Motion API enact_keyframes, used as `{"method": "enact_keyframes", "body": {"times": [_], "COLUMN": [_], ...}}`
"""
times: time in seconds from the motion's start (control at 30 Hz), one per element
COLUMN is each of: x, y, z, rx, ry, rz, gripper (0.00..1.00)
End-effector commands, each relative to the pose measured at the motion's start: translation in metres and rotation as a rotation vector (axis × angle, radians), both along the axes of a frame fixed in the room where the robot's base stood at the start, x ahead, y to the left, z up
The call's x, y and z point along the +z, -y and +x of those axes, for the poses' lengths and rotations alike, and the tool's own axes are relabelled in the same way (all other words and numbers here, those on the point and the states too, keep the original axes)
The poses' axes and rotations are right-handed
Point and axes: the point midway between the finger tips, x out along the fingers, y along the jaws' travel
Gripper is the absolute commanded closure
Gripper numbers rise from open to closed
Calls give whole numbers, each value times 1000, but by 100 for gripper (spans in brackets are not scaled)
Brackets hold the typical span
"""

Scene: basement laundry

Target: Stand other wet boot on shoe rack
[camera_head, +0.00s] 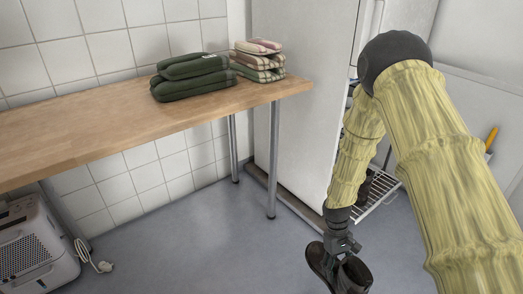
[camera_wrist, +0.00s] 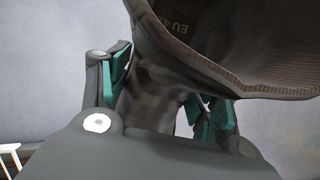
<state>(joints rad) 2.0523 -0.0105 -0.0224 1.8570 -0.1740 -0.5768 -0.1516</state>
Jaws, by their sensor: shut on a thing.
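My gripper (camera_head: 342,244) is low over the floor, shut on a dark brown boot (camera_head: 354,276). The boot hangs at the bottom edge of the head view, partly cut off there. In the wrist view the boot (camera_wrist: 225,55) sits between the teal finger pads, with its open shaft towards the camera and a size mark inside. The white wire shoe rack (camera_head: 384,190) stands on the floor behind my arm, beyond the gripper. A dark brown shape, seemingly the other boot (camera_head: 365,188), is on it, mostly hidden by my arm.
A wooden table (camera_head: 120,128) on metal legs holds folded green cloths (camera_head: 190,78) and checked cloths (camera_head: 258,60). A heater-like box (camera_head: 35,245) and white plug (camera_head: 103,266) are at lower left. The middle floor is clear.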

Motion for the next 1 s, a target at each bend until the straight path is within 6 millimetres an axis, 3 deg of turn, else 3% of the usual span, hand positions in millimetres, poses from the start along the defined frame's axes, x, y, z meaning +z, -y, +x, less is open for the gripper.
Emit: {"method": "enact_keyframes", "body": {"times": [0.1,0.5,0.9,1.0], "x": [39,155,227,233], "y": [-12,-53,-79,-78], "z": [13,34,37,36], "rx": [-54,-224,-313,-312], "ry": [5,4,2,-1], "rz": [2,1,1,-1], "gripper": [80,80,80,80]}}
